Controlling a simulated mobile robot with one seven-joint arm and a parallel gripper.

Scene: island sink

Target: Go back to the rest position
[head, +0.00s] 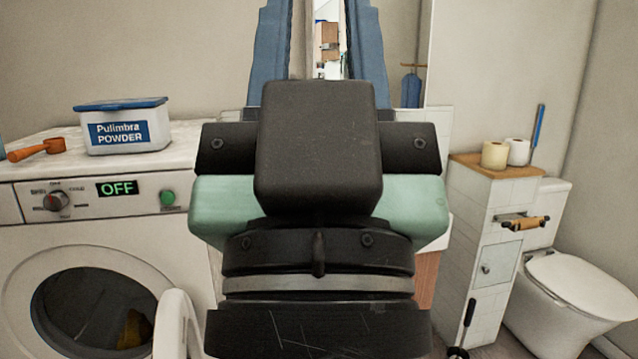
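My gripper (318,150) fills the middle of the head view, raised in front of my body and seen from behind.
At left, a white washing machine (95,235) reads OFF; its round door (175,325) stands open. On top are a powder box (125,135) and an orange scoop (37,149). At right are a tiled cabinet (490,230) with paper rolls and a toilet (575,285).

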